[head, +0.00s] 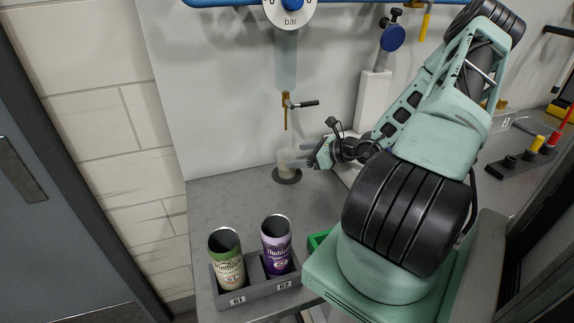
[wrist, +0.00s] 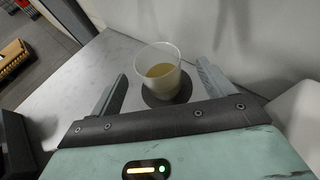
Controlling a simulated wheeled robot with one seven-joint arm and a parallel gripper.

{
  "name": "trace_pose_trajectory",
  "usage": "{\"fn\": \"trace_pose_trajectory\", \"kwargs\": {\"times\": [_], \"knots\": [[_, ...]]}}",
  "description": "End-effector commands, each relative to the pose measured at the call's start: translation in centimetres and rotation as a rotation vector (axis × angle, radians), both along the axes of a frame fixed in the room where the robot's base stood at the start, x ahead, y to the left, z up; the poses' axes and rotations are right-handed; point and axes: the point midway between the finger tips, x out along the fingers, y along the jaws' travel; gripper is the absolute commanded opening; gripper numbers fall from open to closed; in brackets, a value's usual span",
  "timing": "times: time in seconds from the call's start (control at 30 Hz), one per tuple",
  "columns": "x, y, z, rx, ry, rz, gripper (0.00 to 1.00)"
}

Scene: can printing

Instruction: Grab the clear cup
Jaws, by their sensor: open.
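The clear cup (wrist: 158,62) stands upright on a dark round coaster (wrist: 178,90) in the wrist view, with yellowish liquid inside. My gripper (wrist: 163,78) is open, with one finger on each side of the cup's near part and no visible contact. In the head view the cup (head: 286,160) stands on the coaster (head: 287,177) below a brass tap, and my gripper (head: 305,156) reaches it from the right. The fingers look faint against the cup there, so their exact depth is hard to tell.
A tap (head: 287,108) with a black lever hangs above the cup. A grey holder (head: 257,294) with a green can (head: 227,262) and a purple can (head: 277,248) stands at the counter's front. A white post (head: 373,100) rises behind my wrist. The counter left of the cup is clear.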

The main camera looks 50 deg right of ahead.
Motion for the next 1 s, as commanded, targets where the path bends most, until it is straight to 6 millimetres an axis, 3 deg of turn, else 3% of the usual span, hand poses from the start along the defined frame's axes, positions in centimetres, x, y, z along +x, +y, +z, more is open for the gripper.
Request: {"fn": "trace_pose_trajectory", "kwargs": {"times": [0.4, 0.7, 0.87, 1.0], "knots": [[4.2, 1.4, -1.6, 0.002, -0.001, 0.001, 0.81], [4.6, 1.5, -2.0, -0.001, 0.0, 0.001, 0.81], [4.6, 1.4, -2.0, -0.001, 0.0, 0.001, 0.36], [4.5, 1.4, -2.0, -0.001, 0.0, 0.001, 0.28]]}}
